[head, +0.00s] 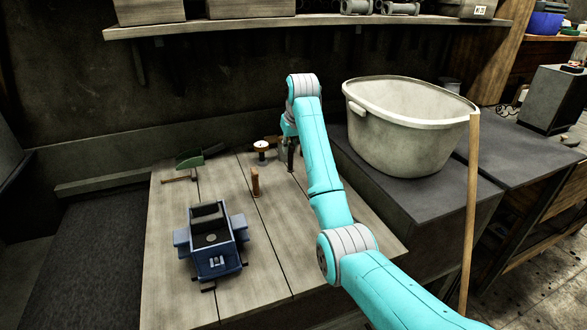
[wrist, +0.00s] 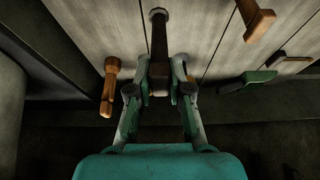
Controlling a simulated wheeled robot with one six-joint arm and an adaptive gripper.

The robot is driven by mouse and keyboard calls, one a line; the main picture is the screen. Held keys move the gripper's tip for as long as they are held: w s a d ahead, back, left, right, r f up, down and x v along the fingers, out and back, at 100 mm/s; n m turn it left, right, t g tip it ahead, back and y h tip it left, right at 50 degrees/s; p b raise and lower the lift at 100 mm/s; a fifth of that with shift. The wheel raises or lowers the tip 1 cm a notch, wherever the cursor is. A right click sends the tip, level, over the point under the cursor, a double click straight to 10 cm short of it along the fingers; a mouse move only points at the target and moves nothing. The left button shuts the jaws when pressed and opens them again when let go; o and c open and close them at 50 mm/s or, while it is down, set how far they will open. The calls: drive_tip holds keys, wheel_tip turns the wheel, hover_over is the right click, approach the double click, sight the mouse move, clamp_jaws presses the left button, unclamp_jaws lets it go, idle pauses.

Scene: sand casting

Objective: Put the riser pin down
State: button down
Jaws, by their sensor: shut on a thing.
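My gripper (wrist: 160,75) is shut on the riser pin (wrist: 159,35), a dark brown rod with a wider end, held between the two fingers. In the head view my gripper (head: 288,142) is at the back right of the wooden worktop, partly hidden by my arm. The pin (head: 291,156) shows there as a small dark upright piece. I cannot tell whether its lower end touches the worktop (head: 160,290).
A wooden peg (head: 255,182) stands front left of my gripper. A white-topped round tool (head: 261,148) and a green trowel (head: 190,160) are further left. A turned wooden piece (wrist: 109,88) is close beside. A blue flask (head: 211,240) sits front left, a pale tub (head: 405,125) right.

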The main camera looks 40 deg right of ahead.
sight(291, 160)
drive_tip(key=shift+f, duration=3.45)
drive_tip(key=shift+f, duration=0.15)
drive_tip(key=c, duration=1.1)
unclamp_jaws()
